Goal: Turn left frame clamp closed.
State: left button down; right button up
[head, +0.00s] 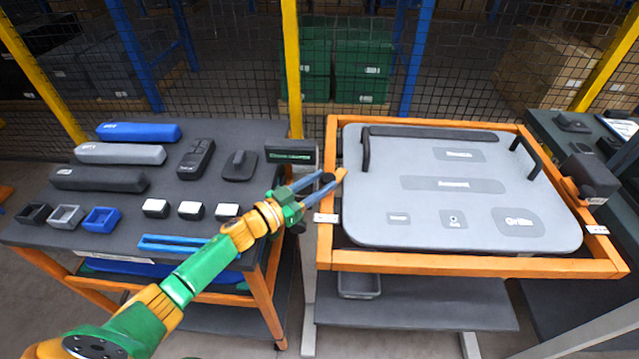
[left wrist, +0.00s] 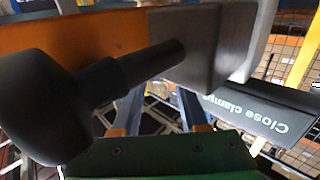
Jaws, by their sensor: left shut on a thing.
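The left frame clamp (head: 328,178) is at the left rail of the orange frame and is mostly hidden by my fingers in the head view. In the left wrist view its dark handle (left wrist: 130,75) shows large, with a round knob at the left and a dark block at the right against the orange rail. My left gripper (head: 324,184) reaches it from the left, its blue fingers shut on the clamp. In the left wrist view the fingers (left wrist: 163,108) pass behind the handle, so the contact is hidden. My right gripper is out of view.
A grey door panel (head: 370,215) with dark handles lies in the orange frame (head: 420,262). A left table (head: 125,220) holds several parts.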

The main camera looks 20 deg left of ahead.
pick_arm(q)
jog(key=c, duration=0.8)
grip_release()
jog(key=o, duration=0.4)
jog(key=shift+w, duration=0.1)
jog(key=shift+c, duration=0.2)
jog(key=s+d+r+p, duration=0.2)
jog(key=s+d+r, duration=0.2)
jog(key=s+r, duration=0.9)
jog(key=shift+s+d+p, duration=0.2)
jog(key=shift+p, duration=0.15)
